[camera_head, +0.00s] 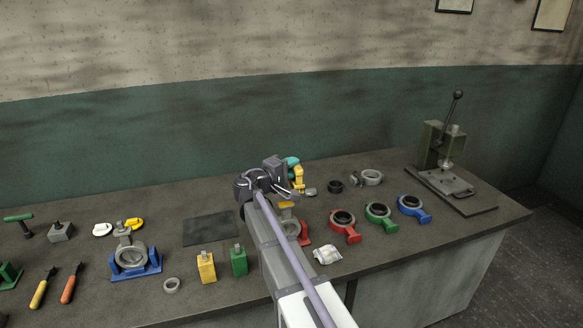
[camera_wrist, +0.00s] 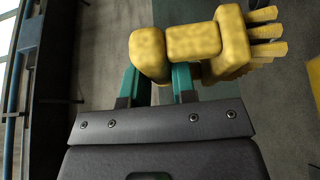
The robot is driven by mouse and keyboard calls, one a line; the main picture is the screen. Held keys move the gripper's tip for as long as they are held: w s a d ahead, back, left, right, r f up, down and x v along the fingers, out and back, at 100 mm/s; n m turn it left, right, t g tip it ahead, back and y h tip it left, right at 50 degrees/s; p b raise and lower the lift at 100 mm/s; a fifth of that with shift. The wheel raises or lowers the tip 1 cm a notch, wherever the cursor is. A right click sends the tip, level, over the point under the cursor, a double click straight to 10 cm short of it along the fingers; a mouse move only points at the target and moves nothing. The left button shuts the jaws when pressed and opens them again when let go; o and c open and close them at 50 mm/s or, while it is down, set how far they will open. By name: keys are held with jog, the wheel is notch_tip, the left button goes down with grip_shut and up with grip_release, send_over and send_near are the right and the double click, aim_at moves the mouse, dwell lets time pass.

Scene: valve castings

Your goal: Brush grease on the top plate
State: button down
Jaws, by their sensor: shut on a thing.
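My gripper (camera_head: 291,172) has teal fingers and is shut on a yellow brush (camera_head: 298,183), above the back middle of the bench. In the wrist view my gripper (camera_wrist: 156,78) clasps the brush's rounded handle (camera_wrist: 150,52), and its bristles (camera_wrist: 267,32) point right. I cannot tell whether there is grease on them. A small round grey item (camera_head: 311,191) lies just right of the brush. I cannot single out the top plate. A grey ring-shaped casting (camera_head: 131,257) with a part on top sits in a blue stand (camera_head: 148,272) at left.
Red (camera_head: 345,226), green (camera_head: 380,216) and blue (camera_head: 412,207) ring-ended parts stand right of my arm. A lever press (camera_head: 437,150) is at the far right. A dark mat (camera_head: 210,229) is bare. Yellow (camera_head: 206,267) and green (camera_head: 239,262) blocks stand left of my arm.

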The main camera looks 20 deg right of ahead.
notch_tip(320, 180, up, 3)
jog(key=p, duration=0.3)
jog(key=shift+r, duration=0.1)
dwell(0.4)
